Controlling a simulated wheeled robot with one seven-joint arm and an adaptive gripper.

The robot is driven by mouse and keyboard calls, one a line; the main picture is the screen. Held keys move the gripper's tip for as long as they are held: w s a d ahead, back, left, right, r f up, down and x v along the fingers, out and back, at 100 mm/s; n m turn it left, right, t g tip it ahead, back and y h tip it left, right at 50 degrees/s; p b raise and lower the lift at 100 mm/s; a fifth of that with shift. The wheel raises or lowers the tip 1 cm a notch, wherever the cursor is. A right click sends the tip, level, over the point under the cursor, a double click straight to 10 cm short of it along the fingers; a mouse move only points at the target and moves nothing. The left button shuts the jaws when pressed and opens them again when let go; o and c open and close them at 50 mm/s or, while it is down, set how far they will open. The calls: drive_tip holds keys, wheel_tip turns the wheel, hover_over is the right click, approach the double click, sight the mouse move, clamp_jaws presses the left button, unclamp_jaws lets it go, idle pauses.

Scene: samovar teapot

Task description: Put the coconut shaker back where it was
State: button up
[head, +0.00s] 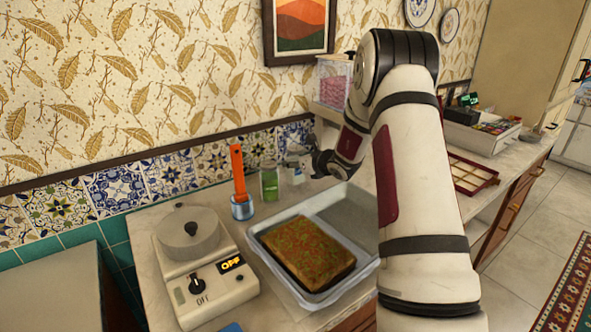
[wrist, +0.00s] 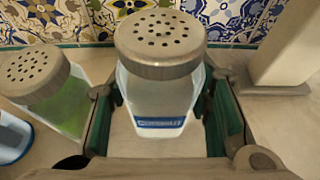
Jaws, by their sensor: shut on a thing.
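The coconut shaker (wrist: 158,95) is a clear jar with pale contents, a grey perforated lid and a blue-and-white label. My gripper (wrist: 163,118) is shut on it, one green-padded finger on each side. The shaker is upright, close to the tiled wall; I cannot tell whether its base touches the counter. In the head view the shaker (head: 295,173) is small and partly hidden, with my gripper (head: 310,168) at its right. A similar shaker with green contents (wrist: 58,95) stands just to its left, and it also shows in the head view (head: 269,181).
A blue cup (head: 242,209) with an orange-handled tool stands left of the green shaker. A tray (head: 352,268) holding a brown-green block lies in front. A white appliance reading OFF (head: 207,275) is at the left. A pale upright (wrist: 283,50) stands right of my gripper.

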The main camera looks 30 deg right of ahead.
drive_tip(key=shift+f, duration=1.2)
drive_tip(key=shift+f, duration=0.1)
drive_tip(key=o, duration=1.3)
drive_tip(key=shift+f, duration=0.1)
